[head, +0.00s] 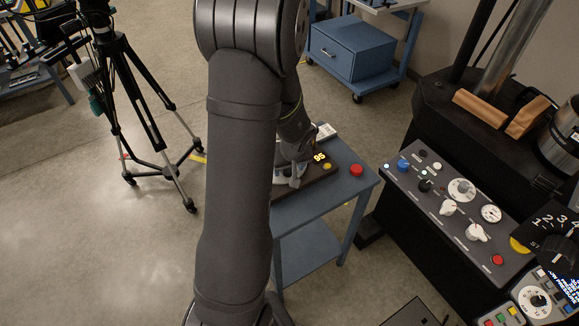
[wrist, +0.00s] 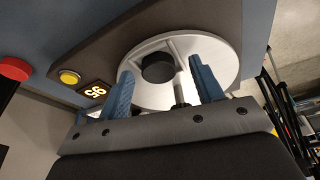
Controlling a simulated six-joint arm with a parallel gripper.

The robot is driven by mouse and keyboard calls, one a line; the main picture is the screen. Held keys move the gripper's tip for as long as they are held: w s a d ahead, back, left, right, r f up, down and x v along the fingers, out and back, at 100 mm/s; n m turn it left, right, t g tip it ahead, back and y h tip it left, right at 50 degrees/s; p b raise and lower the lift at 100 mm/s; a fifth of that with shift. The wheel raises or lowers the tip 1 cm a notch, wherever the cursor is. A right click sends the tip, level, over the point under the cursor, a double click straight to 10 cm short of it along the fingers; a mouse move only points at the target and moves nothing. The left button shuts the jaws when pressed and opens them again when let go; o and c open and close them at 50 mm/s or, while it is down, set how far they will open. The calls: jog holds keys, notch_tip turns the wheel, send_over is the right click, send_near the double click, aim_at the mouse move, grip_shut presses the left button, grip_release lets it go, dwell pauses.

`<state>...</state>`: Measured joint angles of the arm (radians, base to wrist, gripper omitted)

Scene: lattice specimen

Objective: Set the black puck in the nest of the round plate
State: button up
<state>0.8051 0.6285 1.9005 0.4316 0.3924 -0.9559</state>
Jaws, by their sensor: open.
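In the wrist view, the round plate (wrist: 219,57) is a pale metal disc with raised ribs. The black puck (wrist: 158,67) is a short dark cylinder at about the plate's middle, and it hides whatever lies beneath it. I cannot tell how deep it sits in the nest. My gripper (wrist: 161,66) is open, with its two blue fingers over the plate. The puck shows between the fingertips, and a gap is visible on each side of it. A small metal post (wrist: 180,92) stands near the right finger. In the head view my arm hides the puck and most of the plate.
The plate is on a dark base with a lit number display (head: 319,156) and a yellow button (wrist: 69,77). A red button (head: 356,170) is beside it on the blue cart (head: 310,205). A control panel (head: 455,205) stands to the right, a tripod (head: 140,110) to the left.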

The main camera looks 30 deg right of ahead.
jog(key=o, duration=0.4)
jog(key=shift+o, duration=0.2)
jog(key=shift+v, duration=2.55)
jog(key=shift+d, duration=0.1)
jog(key=v, duration=1.7)
jog(key=shift+r, duration=0.2)
